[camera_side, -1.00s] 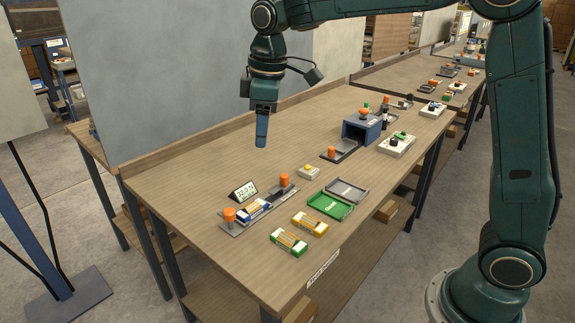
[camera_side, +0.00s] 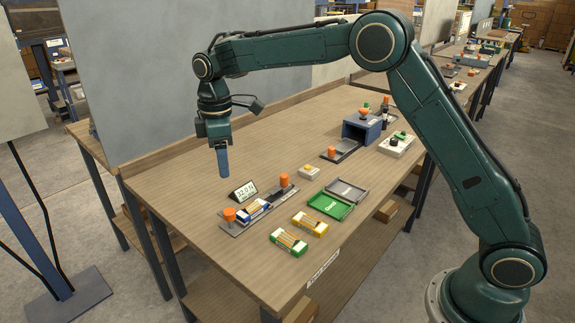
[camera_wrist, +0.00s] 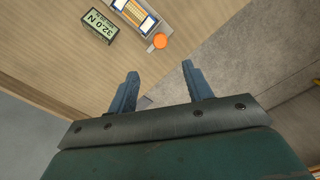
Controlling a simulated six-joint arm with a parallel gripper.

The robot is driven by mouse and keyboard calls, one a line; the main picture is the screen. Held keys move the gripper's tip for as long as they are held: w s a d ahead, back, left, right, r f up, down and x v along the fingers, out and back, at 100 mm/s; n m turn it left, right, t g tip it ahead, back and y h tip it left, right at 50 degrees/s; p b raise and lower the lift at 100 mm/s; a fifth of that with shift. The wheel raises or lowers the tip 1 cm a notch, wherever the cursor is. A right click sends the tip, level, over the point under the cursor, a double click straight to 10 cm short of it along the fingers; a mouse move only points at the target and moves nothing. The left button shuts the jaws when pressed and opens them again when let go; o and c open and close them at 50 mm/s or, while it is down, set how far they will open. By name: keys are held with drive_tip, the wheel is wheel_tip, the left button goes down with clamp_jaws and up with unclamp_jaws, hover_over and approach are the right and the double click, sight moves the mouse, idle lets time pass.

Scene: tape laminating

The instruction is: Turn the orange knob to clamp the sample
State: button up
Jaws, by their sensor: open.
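Two orange knobs stand on a grey fixture plate (camera_side: 270,211), one at its left end (camera_side: 229,214) and one at its right end (camera_side: 284,180). The blue-and-white sample (camera_side: 254,209) with yellow-orange strips lies between them; it also shows in the wrist view (camera_wrist: 134,14). A display (camera_side: 243,191) behind it reads 32.0 N (camera_wrist: 100,25). My gripper (camera_side: 223,174) hangs above the table behind the display, apart from both knobs. In the wrist view my gripper (camera_wrist: 160,69) is open and empty, with one orange knob (camera_wrist: 160,40) just beyond its fingertips in the picture.
A blue box-shaped device (camera_side: 362,129) stands farther back. The table's left area is clear. A grey panel (camera_side: 150,75) rises behind.

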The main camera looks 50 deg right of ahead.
sight(229, 211)
wheel_tip(229, 211, down, 14)
drive_tip(key=shift+r, duration=0.15)
idle(0.7)
drive_tip(key=c, duration=1)
